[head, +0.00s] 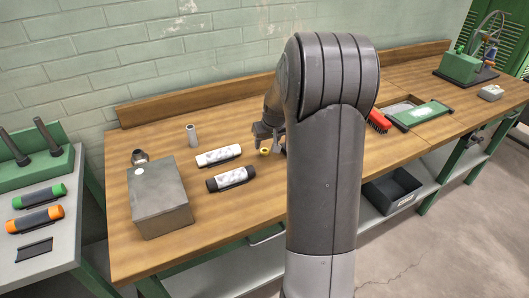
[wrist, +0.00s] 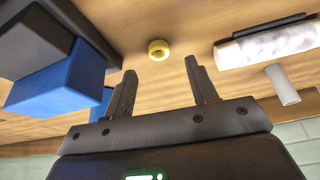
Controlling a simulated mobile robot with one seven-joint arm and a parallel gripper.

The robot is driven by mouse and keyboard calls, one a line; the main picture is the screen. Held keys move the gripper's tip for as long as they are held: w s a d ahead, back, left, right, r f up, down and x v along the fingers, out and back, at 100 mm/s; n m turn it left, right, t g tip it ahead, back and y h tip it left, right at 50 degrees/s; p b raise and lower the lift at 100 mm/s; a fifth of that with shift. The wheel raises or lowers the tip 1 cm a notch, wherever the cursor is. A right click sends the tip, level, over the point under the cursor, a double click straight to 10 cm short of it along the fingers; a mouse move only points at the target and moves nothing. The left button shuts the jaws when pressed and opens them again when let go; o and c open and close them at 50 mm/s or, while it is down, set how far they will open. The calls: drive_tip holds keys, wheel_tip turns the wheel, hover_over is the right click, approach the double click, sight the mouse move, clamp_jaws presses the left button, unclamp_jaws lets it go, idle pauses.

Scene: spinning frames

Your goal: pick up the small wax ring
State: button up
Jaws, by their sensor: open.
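The small wax ring (head: 264,152) is yellow and lies on the wooden workbench (head: 240,123), just beside my gripper (head: 268,138) in the head view. In the wrist view the ring (wrist: 158,49) shows whole, with its hole visible, beyond the fingertips and about midway between them. My gripper (wrist: 157,75) is open and empty, its two dark fingers apart. The ring is not between the fingers. My arm hides part of the bench to the right of the ring in the head view.
A blue block (wrist: 60,82) is close to the left finger in the wrist view. A red brush (head: 378,121) lies right of my arm.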

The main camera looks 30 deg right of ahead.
sight(266, 152)
drive_tip(key=shift+x, duration=2.65)
drive_tip(key=shift+d, duration=0.1)
drive_tip(key=shift+c, duration=0.3)
drive_tip(key=c, duration=1)
